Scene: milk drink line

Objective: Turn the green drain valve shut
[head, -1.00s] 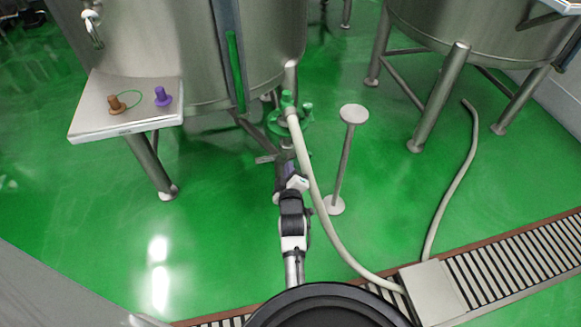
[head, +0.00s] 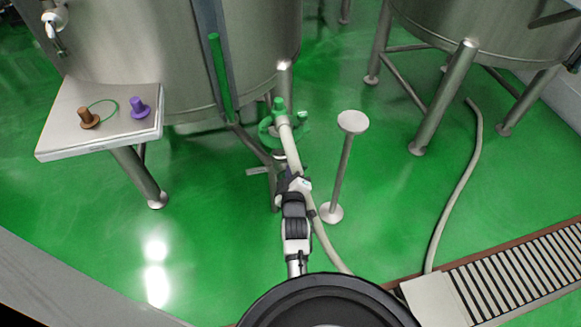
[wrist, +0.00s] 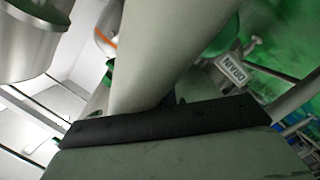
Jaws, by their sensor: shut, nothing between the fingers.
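The green drain valve (head: 271,132) is low at the front of the left tank, with a green fitting (head: 280,105) above it. A pale hose (head: 290,150) runs down from the fitting and hides part of the valve. My gripper (head: 281,178) is just below the valve in the head view, partly hidden by the hose and my wrist; contact cannot be told. In the wrist view the hose (wrist: 170,50) fills the middle, close in front of my shut, empty gripper (wrist: 172,122). A grey tag reading DRAIN (wrist: 231,68) appears upside down, near green surfaces.
A pale round-topped post (head: 352,122) stands right of the valve. A small steel shelf (head: 70,135) with a brown plug (head: 89,118) and a purple plug (head: 140,107) is at left. The second tank (head: 450,35) and a floor grate (head: 520,275) are at right.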

